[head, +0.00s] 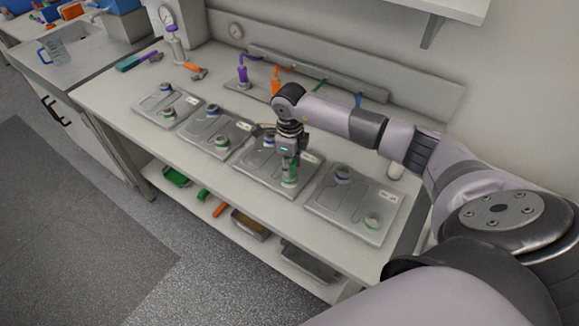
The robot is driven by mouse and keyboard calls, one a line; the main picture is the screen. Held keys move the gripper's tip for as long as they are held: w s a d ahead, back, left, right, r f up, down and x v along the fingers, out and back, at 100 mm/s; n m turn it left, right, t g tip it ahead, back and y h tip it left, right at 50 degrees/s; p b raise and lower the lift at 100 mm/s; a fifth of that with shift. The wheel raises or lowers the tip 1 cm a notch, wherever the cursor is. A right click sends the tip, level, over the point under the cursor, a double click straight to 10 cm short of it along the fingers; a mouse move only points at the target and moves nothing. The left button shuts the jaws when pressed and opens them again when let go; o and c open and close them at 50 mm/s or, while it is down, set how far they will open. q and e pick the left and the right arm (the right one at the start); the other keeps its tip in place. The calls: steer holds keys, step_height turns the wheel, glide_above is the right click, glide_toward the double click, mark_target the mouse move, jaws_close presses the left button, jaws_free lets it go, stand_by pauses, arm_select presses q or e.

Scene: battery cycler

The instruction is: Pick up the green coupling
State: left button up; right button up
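My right gripper (290,165) points straight down over the near end of the third metal plate (254,172) on the bench. A small green piece (290,174), apparently the green coupling, stands upright between its fingers, just above or on that plate. The fingers cover much of it, and I cannot tell whether they are closed on it or whether it touches the plate. A blue-ringed port (268,140) is on the same plate, behind the gripper. My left gripper is not in view.
The fourth plate (336,206) has blue-ringed and green-ringed ports. Two more plates lie left. A purple coupling (242,76) and an orange coupling (276,86) stand at the back rail. A wall shelf (450,8) overhangs right. A lower shelf holds trays.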

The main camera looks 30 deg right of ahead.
jaws_close()
steer(key=shift+r, duration=0.1)
stand_by(0.3)
steer(key=shift+w+r, duration=0.1)
steer(key=shift+r, duration=0.1)
step_height(320, 180, up, 11)
steer(key=b, duration=0.4)
steer(key=shift+r, duration=0.1)
step_height(320, 180, up, 8)
steer(key=b, duration=0.1)
steer(key=shift+r, duration=0.1)
